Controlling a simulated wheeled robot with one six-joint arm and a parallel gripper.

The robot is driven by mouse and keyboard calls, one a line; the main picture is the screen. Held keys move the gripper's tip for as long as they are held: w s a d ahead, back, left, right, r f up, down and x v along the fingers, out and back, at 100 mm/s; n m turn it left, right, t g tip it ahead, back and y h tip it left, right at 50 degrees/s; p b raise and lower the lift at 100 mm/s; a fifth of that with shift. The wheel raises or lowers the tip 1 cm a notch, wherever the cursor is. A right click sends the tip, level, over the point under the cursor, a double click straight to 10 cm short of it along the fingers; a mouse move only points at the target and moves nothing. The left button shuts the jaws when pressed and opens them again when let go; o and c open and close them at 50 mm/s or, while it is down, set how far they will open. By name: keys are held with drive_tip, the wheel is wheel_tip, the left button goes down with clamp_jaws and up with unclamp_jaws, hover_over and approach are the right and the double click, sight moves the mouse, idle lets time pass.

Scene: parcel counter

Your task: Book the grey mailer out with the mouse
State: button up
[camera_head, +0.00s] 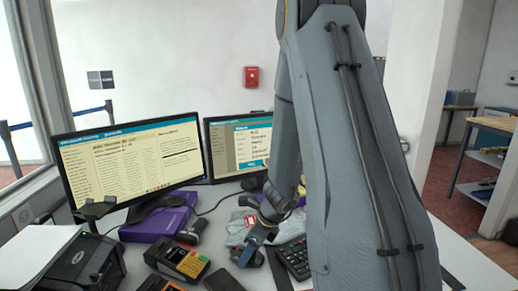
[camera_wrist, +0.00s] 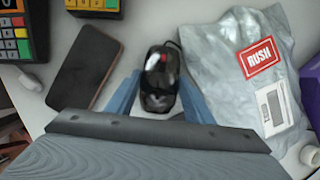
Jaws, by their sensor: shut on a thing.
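The black mouse (camera_wrist: 160,82) with a red wheel lies on the counter between the blue fingers of my gripper (camera_wrist: 160,90) in the wrist view. The fingers are shut on its sides. In the head view my gripper (camera_head: 251,250) is low over the counter, and my arm hides part of the area. The grey mailer (camera_wrist: 225,75), with a red RUSH label, lies just right of the mouse. It also shows, partly hidden, in the head view (camera_head: 292,226). The left monitor (camera_head: 130,160) shows a list; the right monitor (camera_head: 240,148) shows a smaller panel with a teal button.
A dark phone (camera_wrist: 85,72) lies left of the mouse. Card terminals (camera_head: 178,262) stand further left, with a black printer (camera_head: 90,268) beyond. A keypad (camera_head: 295,262) is right of my gripper. A purple box (camera_head: 155,226) sits below the left monitor.

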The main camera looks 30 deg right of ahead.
drive_tip(key=shift+s+a+b, duration=0.4)
drive_tip(key=shift+s+a, duration=0.1)
drive_tip(key=shift+a, duration=0.4)
drive_tip(key=o, duration=1.2)
drive_tip(key=shift+o, duration=0.2)
drive_tip(key=p+v, duration=0.2)
drive_tip(key=v, duration=0.5)
drive_tip(key=shift+s+d+r, duration=0.15)
drive_tip(key=shift+r, duration=0.2)
